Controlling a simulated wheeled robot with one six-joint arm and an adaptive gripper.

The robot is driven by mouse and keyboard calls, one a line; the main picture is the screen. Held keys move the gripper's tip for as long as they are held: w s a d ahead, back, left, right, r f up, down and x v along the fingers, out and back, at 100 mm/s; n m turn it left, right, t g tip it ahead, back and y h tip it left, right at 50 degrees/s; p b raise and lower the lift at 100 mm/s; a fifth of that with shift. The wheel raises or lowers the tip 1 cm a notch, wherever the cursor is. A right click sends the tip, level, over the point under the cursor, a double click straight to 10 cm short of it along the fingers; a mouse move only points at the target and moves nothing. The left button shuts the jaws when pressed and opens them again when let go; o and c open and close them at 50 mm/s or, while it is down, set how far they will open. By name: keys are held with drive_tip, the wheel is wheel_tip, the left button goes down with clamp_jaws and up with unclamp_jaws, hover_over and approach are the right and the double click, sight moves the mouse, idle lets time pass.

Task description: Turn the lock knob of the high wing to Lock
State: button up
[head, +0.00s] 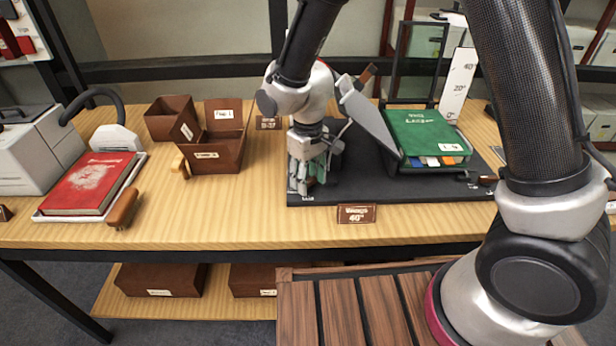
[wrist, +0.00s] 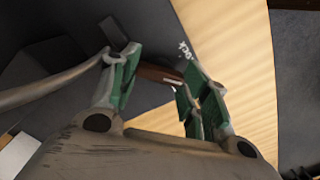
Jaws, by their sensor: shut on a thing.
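My gripper (head: 307,178) is low over the front left corner of the black book cradle (head: 400,190). In the wrist view its green-padded fingers (wrist: 158,88) are shut on a brown lock knob (wrist: 158,75), which lies between them. White lettering, seemingly "Lock" (wrist: 186,50), is printed on the dark base beside the knob. The knob's exact pointing is hard to tell, and in the head view the fingers hide it. A grey wing (head: 370,118) stands steeply tilted to the right of my gripper. A green book (head: 427,133) rests on the cradle's right side.
A sign reading "Wings 40°" (head: 356,214) stands at the table's front edge. A white angle scale (head: 458,83) is behind the book. Brown boxes (head: 215,155) and a red book (head: 90,183) on a tray are to the left. Bare wood lies between the boxes and cradle.

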drive_tip(key=n, duration=0.4)
drive_tip(key=shift+n, duration=2.8)
drive_tip(key=o, duration=1)
